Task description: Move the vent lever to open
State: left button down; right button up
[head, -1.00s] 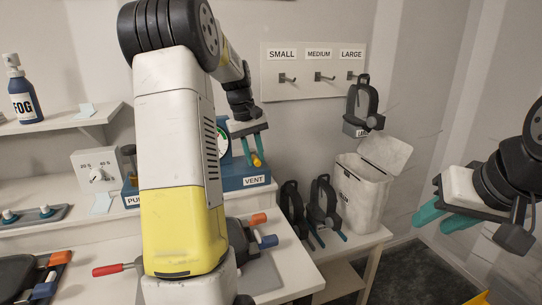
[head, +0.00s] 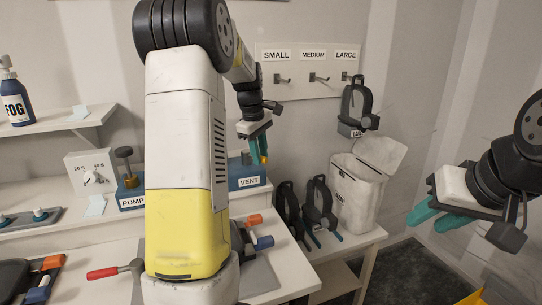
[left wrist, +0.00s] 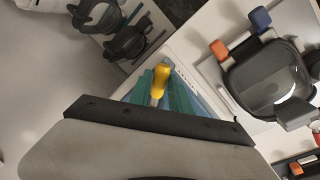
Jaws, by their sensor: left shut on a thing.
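The vent lever has a yellow grip (head: 264,160) and stands at the blue box (head: 235,183) labelled VENT in the head view. My left gripper (head: 257,150) is shut on the vent lever, above the right part of the box. In the left wrist view the yellow grip (left wrist: 161,77) sticks out between the teal fingers of my left gripper (left wrist: 163,90). The lever's lower part is hidden by the fingers, and my left arm covers much of the box. My right gripper (head: 437,217) is open and empty at the right, far from the lever.
A pump box (head: 130,196) and a dial box (head: 90,174) stand left of my arm. Dark masks (head: 320,205) and a white bin (head: 355,190) stand on the right. Another mask (head: 357,108) hangs under LARGE. A red-handled tool (head: 103,272) lies in front.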

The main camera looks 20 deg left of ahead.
pick_arm(q)
jog(key=n, duration=0.1)
jog(key=w+n, duration=0.1)
jog(key=shift+w+d+n+y, duration=0.25)
jog(key=shift+n+y, duration=0.05)
jog(key=shift+w+r+n, duration=0.1)
jog(key=shift+w+n, duration=0.6)
jog(key=shift+n, duration=0.6)
jog(key=shift+y, duration=0.3)
jog(key=c, duration=1.2)
grip_release()
jog(key=shift+c, duration=0.2)
jog(key=shift+s+d+r, duration=0.1)
jog(key=shift+s+r, duration=0.15)
jog(key=shift+r, duration=1)
jog(key=shift+s+a+r, duration=0.1)
jog(key=shift+s+r, duration=0.15)
jog(key=shift+r, duration=1)
jog(key=shift+s+d+r, duration=0.1)
jog(key=shift+s+r, duration=0.15)
jog(key=shift+r, duration=1)
